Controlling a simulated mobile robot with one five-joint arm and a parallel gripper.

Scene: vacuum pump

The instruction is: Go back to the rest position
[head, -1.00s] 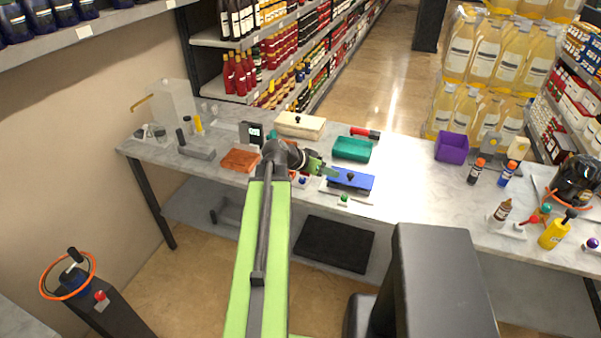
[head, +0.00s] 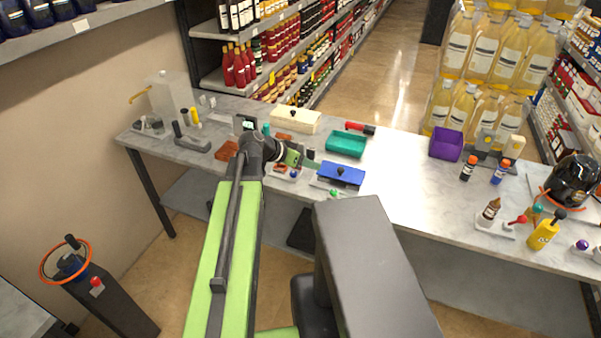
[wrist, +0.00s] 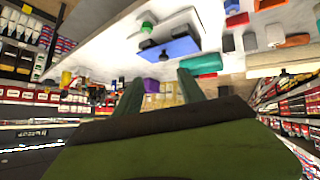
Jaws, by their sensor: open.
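My gripper (head: 312,163) is at the end of my green arm, just above the table near the blue box. In the wrist view its two dark fingers (wrist: 160,92) stand apart with nothing between them. The blue box (head: 340,175) with a dark knob sits on the table to the right of the gripper. It also shows in the wrist view (wrist: 170,49), upside down.
The grey table (head: 410,195) carries a teal tray (head: 346,144), a cream box (head: 297,120), a purple bin (head: 446,145) and several bottles. Shelves stand behind. A dark post with an orange ring (head: 66,262) stands at the lower left.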

